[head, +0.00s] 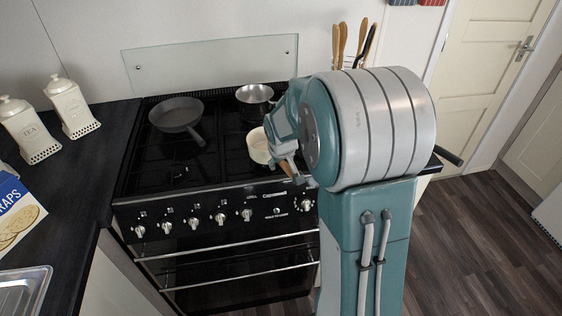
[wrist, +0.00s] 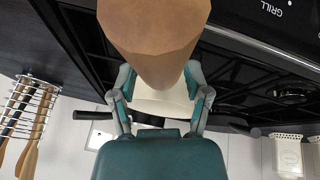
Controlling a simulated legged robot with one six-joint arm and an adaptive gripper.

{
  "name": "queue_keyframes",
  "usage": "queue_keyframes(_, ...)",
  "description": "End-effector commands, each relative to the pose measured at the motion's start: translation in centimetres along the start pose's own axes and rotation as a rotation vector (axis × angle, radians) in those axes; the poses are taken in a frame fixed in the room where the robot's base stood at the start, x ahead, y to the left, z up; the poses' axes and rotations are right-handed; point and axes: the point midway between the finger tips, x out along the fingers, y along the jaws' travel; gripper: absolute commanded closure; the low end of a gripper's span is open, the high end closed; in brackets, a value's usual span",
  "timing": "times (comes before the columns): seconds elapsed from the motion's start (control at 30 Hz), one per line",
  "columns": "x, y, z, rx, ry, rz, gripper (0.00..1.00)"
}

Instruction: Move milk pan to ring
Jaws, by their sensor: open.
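The milk pan (head: 258,147) is cream with a wooden handle and sits at the front right of the black hob (head: 205,165). My gripper (head: 287,160) is at its handle side, partly hidden by my arm in the head view. In the wrist view the wooden handle (wrist: 155,45) looms close to the camera, with the cream pan body (wrist: 162,106) behind it. The fingers of my gripper (wrist: 160,78) are open, one either side of the handle; contact cannot be told. A bare ring (head: 180,174) lies at the hob's front left and also shows in the wrist view (wrist: 292,93).
A dark frying pan (head: 177,116) stands at the back left of the hob and a silver pan (head: 254,94) at the back right. Cream canisters (head: 72,107) stand on the left counter. A utensil rack (wrist: 27,108) is behind my arm. The front left of the hob is clear.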

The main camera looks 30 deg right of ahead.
Motion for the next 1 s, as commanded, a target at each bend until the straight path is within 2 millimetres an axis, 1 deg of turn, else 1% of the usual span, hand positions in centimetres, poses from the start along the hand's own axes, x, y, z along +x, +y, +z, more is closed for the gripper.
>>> queue_keyframes(0.07, -0.9, 0.2, -0.4, 0.001, 0.005, 0.001, 0.38)
queue_keyframes(0.17, -2.7, 0.2, -0.4, 0.002, 0.006, 0.001, 0.38)
queue_keyframes(0.5, -9.8, 0.1, -0.4, 0.0, 0.005, 0.001, 0.38)
queue_keyframes(0.63, -11.6, 0.1, -0.3, 0.0, 0.004, 0.001, 0.38)
queue_keyframes(0.8, -12.8, 0.0, -0.2, 0.0, 0.003, -0.001, 0.38)
queue_keyframes(0.87, -13.6, -0.4, 0.2, 0.002, 0.008, -0.004, 0.38)
queue_keyframes(0.97, -15.7, -1.9, 1.6, 0.008, 0.024, -0.019, 0.38)
queue_keyframes(1.0, -16.8, -2.7, 2.5, 0.013, 0.033, -0.028, 0.38)
